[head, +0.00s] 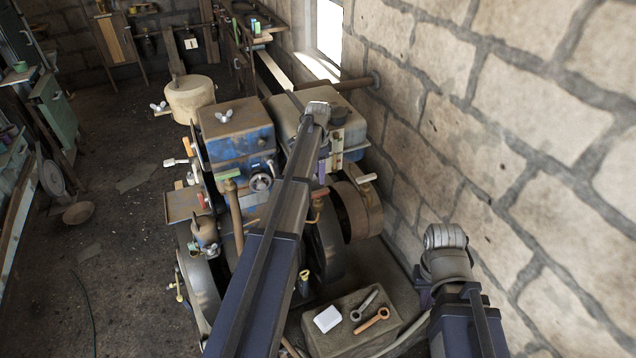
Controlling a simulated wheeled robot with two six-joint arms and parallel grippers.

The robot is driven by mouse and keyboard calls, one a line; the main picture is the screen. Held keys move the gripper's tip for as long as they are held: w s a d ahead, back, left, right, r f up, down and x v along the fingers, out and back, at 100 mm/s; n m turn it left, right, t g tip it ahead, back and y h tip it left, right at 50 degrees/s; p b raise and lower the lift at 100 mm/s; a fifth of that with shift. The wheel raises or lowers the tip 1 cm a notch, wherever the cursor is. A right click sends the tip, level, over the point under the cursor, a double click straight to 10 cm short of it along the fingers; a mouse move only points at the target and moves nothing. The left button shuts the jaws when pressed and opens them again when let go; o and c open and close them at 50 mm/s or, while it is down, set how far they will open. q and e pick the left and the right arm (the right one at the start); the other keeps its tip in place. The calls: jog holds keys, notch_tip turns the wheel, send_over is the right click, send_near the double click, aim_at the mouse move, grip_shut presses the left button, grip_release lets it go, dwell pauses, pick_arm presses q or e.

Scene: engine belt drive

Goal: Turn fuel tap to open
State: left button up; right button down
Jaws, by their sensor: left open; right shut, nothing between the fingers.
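My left gripper (324,150) is open, pointing down by the tank front, mostly hidden by the arm. My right gripper (423,293) is shut and empty, low near the wall, partly hidden.
The blue engine box (236,135) with a small handwheel (261,182) stands left of my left arm. Flywheels (357,208) are below the tank. A block (350,338) in front carries a white item and two tools. The stone wall (500,150) closes the right side.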

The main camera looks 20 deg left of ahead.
aim_at(318, 192)
pick_arm(q)
jog(key=shift+f+b, duration=4)
jog(key=shift+r, duration=0.1)
jog(key=shift+c, duration=0.2)
grip_shut()
